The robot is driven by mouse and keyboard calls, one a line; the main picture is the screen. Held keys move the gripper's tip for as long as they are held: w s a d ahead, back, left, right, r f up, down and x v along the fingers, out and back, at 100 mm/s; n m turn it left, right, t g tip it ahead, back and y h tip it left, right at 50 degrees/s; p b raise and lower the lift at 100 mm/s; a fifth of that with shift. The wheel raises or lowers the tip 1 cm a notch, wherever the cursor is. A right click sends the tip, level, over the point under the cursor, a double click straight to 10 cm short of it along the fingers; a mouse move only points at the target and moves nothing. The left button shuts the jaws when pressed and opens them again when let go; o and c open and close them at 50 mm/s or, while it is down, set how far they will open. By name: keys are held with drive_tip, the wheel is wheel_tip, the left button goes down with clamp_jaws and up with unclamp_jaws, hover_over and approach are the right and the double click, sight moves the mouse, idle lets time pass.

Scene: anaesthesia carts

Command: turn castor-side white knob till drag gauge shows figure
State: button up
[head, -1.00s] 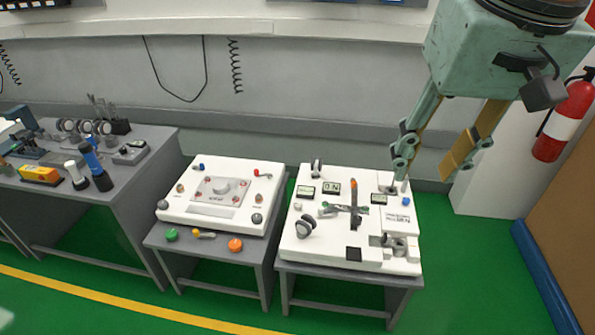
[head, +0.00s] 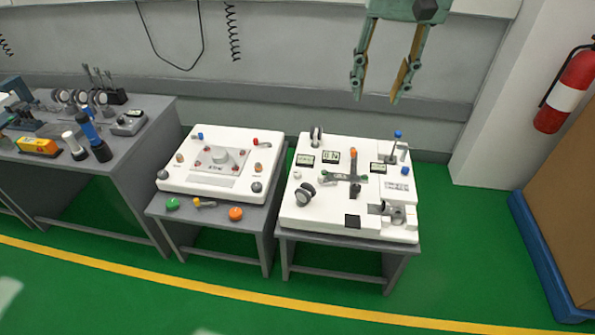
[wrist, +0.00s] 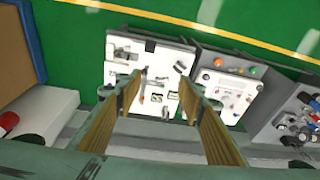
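The right-hand white panel (head: 335,218) lies on a grey table. A small white knob (head: 297,175) is at its left edge, close to a dark castor-like wheel (head: 305,194); another wheel (head: 316,134) stands at the back edge. Small displays sit at the back left (head: 305,159), back middle (head: 331,156) and right (head: 378,168); their figures are too small to read, and I cannot tell which is the drag gauge. My gripper (head: 377,100) is open and empty, above and behind the panel. In the wrist view its fingers (wrist: 160,92) stand apart, with the panel beyond them.
A second white panel (head: 179,187) with coloured knobs stands on a table to the left. A grey bench (head: 130,165) with tools is farther left. The wall is behind; a fire extinguisher (head: 566,92) and brown board (head: 565,215) are at right. Green floor (head: 450,250) is clear in front.

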drive_tip(key=w+a+f, duration=0.2)
drive_tip(key=w+f, duration=0.2)
drive_tip(key=w, duration=0.3)
drive_tip(key=w+a+f, duration=0.2)
drive_tip(key=w+f, duration=0.2)
drive_tip(key=w, duration=0.3)
drive_tip(key=m+g, duration=0.2)
hover_over(297, 172)
wheel_tip(297, 172, down, 37)
drive_tip(key=shift+d+f, duration=0.1)
drive_tip(key=shift+f+b, duration=1.45)
drive_tip(key=shift+f, duration=5.3)
